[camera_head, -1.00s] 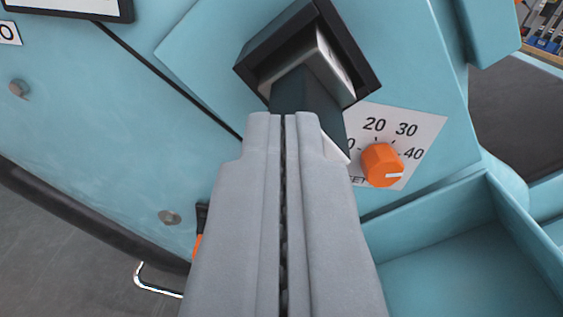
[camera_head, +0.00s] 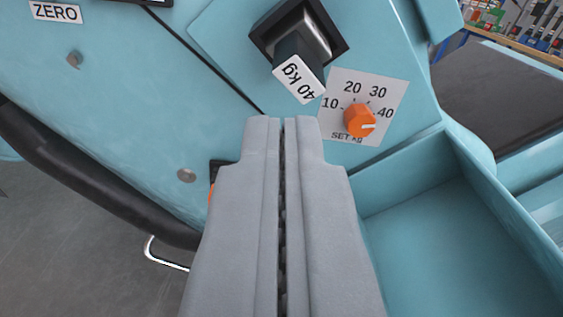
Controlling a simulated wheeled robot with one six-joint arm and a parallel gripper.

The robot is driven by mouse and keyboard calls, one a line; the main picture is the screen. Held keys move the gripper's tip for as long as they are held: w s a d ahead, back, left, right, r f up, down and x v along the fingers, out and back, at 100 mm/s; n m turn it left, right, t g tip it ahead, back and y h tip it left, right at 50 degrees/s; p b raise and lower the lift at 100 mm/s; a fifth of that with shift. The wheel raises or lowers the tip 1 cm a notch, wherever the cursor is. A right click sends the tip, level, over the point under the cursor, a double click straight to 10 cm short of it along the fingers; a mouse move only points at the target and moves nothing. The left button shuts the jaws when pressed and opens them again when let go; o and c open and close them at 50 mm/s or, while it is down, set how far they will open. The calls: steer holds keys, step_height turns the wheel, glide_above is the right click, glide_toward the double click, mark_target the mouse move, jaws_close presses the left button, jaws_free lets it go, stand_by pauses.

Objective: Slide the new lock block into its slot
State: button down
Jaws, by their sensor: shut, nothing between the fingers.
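A dark block (camera_head: 297,51) sits in a square black-framed slot (camera_head: 338,37) in the teal panel at the top. Its near end sticks out of the frame and carries a white label reading "40 kg" (camera_head: 299,79). My gripper (camera_head: 284,119) is shut and empty. Its tips are below the block in the picture and apart from it. How deep the block sits inside the slot is hidden.
An orange knob (camera_head: 360,120) on a dial plate marked 10 to 40 is right of my fingertips. A teal open bin (camera_head: 470,250) lies at lower right. A black rail (camera_head: 90,175) and grey floor are at left. Shelving stands far upper right.

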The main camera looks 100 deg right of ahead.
steer(key=a, duration=1.2)
steer(key=shift+s+a, duration=0.15)
steer(key=shift+s, duration=0.1)
